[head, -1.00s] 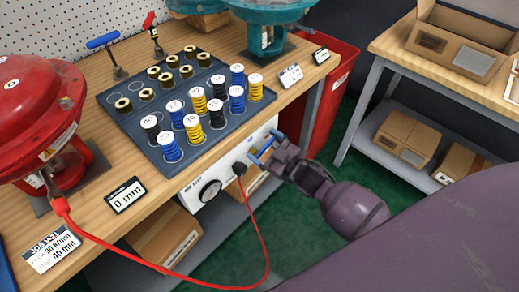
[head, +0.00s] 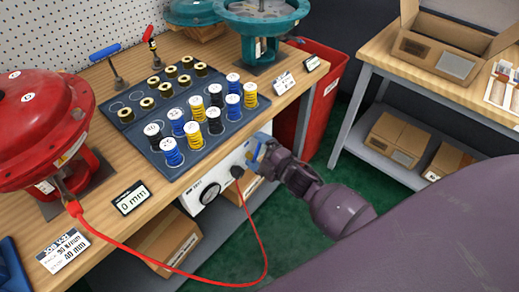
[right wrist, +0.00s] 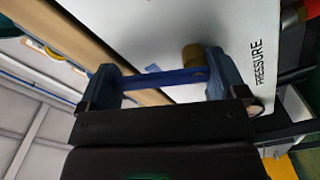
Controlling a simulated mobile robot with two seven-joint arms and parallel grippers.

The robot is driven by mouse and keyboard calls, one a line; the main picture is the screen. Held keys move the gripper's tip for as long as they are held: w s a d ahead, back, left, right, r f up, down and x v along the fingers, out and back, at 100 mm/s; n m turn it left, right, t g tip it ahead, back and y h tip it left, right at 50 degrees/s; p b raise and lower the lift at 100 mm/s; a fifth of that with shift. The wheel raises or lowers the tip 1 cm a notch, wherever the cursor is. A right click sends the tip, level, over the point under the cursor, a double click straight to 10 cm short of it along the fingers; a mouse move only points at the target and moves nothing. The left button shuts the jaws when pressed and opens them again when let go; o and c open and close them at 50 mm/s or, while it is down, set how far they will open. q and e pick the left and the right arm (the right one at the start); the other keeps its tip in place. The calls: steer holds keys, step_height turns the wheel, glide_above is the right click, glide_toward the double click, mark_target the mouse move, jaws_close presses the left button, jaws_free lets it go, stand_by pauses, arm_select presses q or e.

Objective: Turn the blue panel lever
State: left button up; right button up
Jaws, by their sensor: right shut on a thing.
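The blue panel lever (head: 258,148) is on the front of the white panel box (head: 222,176) below the table's front edge. In the right wrist view the lever (right wrist: 165,79) is a flat blue bar beside a brass-coloured stub, near the printed word PRESSURE. My right gripper (head: 264,156) is at the panel, shut on the lever. Its two fingers show at either end of the bar in the right wrist view (right wrist: 160,82). In the head view the gripper hides part of the lever. My left gripper is not in view.
A round gauge (head: 209,192) and a plugged-in red hose (head: 262,240) are left of the lever. The hose runs to a red actuator (head: 40,125). A tray (head: 178,172) of springs stands above the panel. A red bin (head: 318,100) is to the right.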

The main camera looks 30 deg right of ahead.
steer(key=n, duration=0.1)
steer(key=a+n, duration=0.1)
steer(key=n, duration=0.2)
steer(key=shift+s+a+r+n, duration=0.15)
steer(key=shift+s+n, duration=0.1)
steer(key=shift+n, duration=0.15)
stand_by(0.4)
steer(key=o, duration=1)
steer(key=shift+s, duration=0.1)
steer(key=v, duration=1)
steer(key=shift+s, duration=0.35)
